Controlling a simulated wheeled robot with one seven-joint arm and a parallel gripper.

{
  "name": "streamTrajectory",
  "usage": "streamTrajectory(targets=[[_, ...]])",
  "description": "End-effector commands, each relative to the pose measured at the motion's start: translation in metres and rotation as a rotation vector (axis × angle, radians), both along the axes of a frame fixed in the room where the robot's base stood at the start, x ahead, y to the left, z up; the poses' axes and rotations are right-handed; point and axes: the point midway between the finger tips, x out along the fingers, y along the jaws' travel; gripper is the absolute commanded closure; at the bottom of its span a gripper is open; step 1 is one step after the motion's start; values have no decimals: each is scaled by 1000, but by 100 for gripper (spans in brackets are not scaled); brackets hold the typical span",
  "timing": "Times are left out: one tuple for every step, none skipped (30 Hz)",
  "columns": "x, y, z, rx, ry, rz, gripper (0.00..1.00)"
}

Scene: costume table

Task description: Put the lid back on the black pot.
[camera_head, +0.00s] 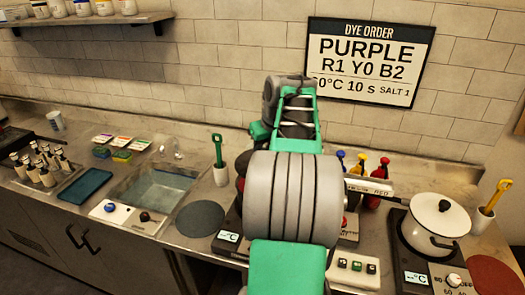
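The black pot cannot be made out for certain; a dark rounded shape (240,184) shows only as a sliver at the left edge of my arm, above a hot plate that my arm mostly hides. A white pot (428,240) stands on the right hot plate, with a white lid (430,214) with a black knob on top. I see no loose lid; anything behind my arm is hidden. My green and grey arm fills the middle of the view. My gripper is hidden, so its fingers and anything in them do not show.
A sink (155,192) is left of centre. A grey round mat (200,219) lies beside it, and a reddish-brown round mat (494,277) at the lower right. Cups with a green tool (218,152) and a yellow tool (497,196) stand near the hot plates. Coloured bottles (376,180) stand behind.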

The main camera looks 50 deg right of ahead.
Motion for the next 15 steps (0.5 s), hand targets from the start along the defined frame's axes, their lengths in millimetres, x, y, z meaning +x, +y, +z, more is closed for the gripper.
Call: streamTrajectory(targets=[[0, 0, -5, -1, -1, 2, 100], [0, 0, -7, -1, -1, 3, 100], [1, 0, -10, -1, -1, 4, 100], [1, 0, -12, -1, -1, 4, 100], [1, 0, -15, -1, -1, 5, 100], [1, 1, -18, -1, -1, 5, 100], [1, 0, -21, -2, -1, 6, 100], [1, 0, -24, -2, -1, 6, 100], [1, 0, -27, -2, -1, 6, 100], [1, 0, -29, -2, -1, 6, 100], [1, 0, -32, -2, -1, 6, 100], [1, 1, -34, -2, -1, 7, 100], [1, 1, -37, -2, -1, 7, 100], [1, 1, -39, -1, -1, 7, 100], [1, 1, -42, -1, -1, 7, 100]])
